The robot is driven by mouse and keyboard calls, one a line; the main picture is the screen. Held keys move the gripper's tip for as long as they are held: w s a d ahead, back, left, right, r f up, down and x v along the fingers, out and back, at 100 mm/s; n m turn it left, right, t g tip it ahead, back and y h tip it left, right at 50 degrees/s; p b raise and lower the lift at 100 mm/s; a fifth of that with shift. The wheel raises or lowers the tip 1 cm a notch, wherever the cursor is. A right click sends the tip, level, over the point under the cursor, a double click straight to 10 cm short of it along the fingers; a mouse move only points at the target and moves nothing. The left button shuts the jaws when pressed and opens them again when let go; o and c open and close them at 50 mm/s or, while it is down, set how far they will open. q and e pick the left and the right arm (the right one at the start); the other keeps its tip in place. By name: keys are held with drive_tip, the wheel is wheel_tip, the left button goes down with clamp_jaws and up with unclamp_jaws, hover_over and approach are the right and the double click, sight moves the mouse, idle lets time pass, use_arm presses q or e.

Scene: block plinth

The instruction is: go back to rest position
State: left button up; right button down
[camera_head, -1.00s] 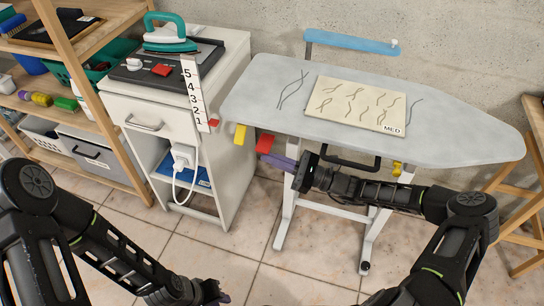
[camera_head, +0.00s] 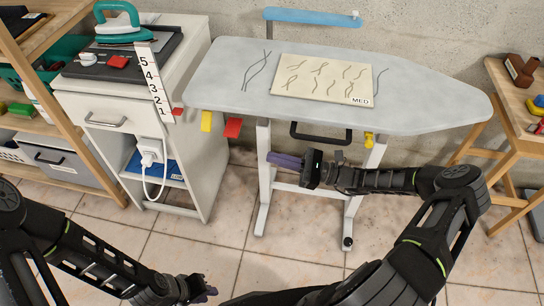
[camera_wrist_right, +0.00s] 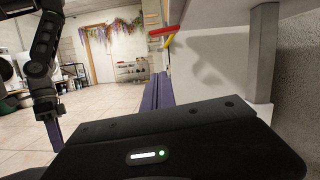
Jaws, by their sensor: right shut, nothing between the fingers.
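My right gripper (camera_head: 272,158) is in front of the ironing board's legs, below the board's near edge. Its purple fingers are together and point left, with nothing between them. The purple fingers also show in the right wrist view (camera_wrist_right: 158,92). My left gripper (camera_head: 208,291) is low at the bottom of the head view, over the tiled floor. My left arm also shows at the left of the right wrist view.
The ironing board (camera_head: 225,75) carries a beige patterned sheet (camera_head: 322,78). A white cabinet (camera_head: 105,125) with a teal iron (camera_head: 122,25) stands left. A wooden stool (camera_head: 500,150) stands right. Yellow (camera_head: 206,121) and red (camera_head: 233,127) tabs hang below the board edge. Tiled floor is open in front.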

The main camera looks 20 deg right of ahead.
idle(0.4)
drive_tip(key=s+a+f+n+g+h, duration=0.3)
drive_tip(key=s+a+f+g+h, duration=0.15)
drive_tip(key=f, duration=0.55)
drive_tip(key=s+a+f+n+g+h, duration=0.3)
drive_tip(key=s+a+f, duration=0.25)
drive_tip(key=f, duration=0.35)
drive_tip(key=s+a+f+n+g+h, duration=0.2)
drive_tip(key=s+f+n+h, duration=0.2)
drive_tip(key=s+n, duration=0.4)
drive_tip(key=s+a+r+n+h, duration=0.1)
drive_tip(key=s+r+n+h, duration=0.15)
drive_tip(key=s+n, duration=0.3)
wheel_tip(320, 180, up, 15)
drive_tip(key=a+n+p, duration=0.1)
drive_tip(key=a+p, duration=0.1)
drive_tip(key=p, duration=1.1)
drive_tip(key=shift+a, duration=0.15)
